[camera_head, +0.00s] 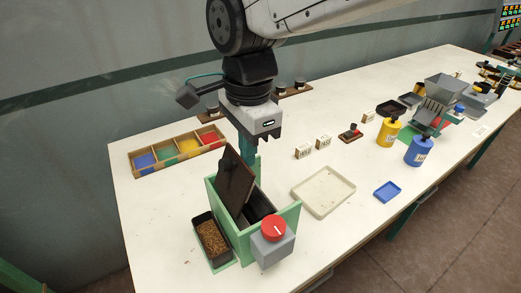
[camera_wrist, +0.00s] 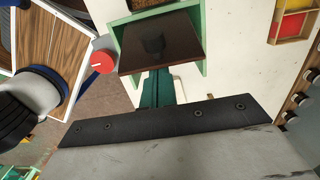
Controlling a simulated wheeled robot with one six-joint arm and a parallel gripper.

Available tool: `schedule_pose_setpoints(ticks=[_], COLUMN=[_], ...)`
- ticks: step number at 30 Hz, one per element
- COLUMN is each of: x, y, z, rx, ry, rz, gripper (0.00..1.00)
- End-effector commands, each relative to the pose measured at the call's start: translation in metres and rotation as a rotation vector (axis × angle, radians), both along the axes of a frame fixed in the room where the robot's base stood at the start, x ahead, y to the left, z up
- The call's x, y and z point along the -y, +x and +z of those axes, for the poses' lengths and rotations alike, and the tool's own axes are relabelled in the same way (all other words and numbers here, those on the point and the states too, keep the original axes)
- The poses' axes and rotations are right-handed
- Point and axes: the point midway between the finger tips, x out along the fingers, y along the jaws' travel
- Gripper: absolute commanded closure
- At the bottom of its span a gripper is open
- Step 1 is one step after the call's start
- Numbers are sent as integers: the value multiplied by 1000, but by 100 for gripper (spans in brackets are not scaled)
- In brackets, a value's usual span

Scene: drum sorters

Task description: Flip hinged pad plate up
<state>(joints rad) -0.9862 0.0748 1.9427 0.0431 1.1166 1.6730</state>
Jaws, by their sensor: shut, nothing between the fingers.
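The hinged pad plate (camera_head: 236,184) is a dark brown panel on the green open-topped box (camera_head: 222,216). It stands steeply tilted, with a dark pad on its left side near the top. My gripper (camera_head: 246,148) is above the box, its teal fingers shut and empty, close to the plate's upper edge. In the wrist view the plate (camera_wrist: 182,36) lies just beyond the shut fingertips (camera_wrist: 158,74). I cannot tell whether they touch it. A dark drum shows partly inside the box; the plate hides the rest.
A red knob (camera_head: 273,228) on a grey block is at the box's front. A dark tray of brown grains (camera_head: 211,238) stands to its left. A cream tray (camera_head: 323,191) lies to the right, and a divided colour tray (camera_head: 170,158) behind left. Table between them is clear.

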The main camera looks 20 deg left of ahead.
Motion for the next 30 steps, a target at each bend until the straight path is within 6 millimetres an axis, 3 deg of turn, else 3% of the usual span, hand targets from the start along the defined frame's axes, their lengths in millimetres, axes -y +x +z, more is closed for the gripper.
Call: schedule_pose_setpoints(ticks=[17, 30], x=[-36, -44], y=[-42, -52], z=[11, 10], rx=[356, 350], ry=[-306, -302], rz=[3, -1], gripper=[100, 100])
